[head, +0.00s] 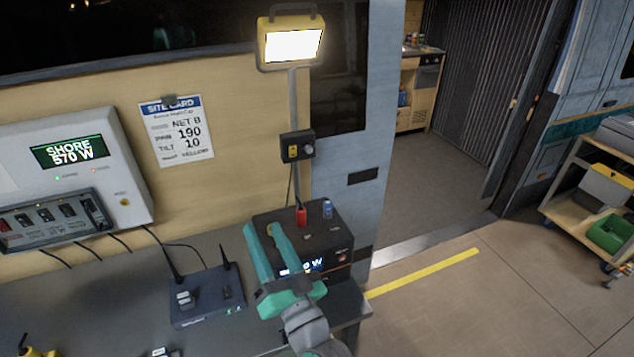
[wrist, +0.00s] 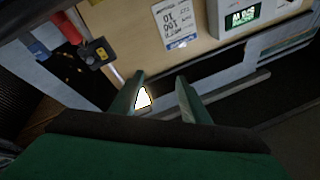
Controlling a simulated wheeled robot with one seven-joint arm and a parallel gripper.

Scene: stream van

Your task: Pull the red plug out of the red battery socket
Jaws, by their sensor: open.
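A blue plug (head: 327,209) stands right of the red one on the battery. A lamp post with a switch box (head: 297,146) rises behind. A router with antennas (head: 206,296) sits on the bench to the left.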

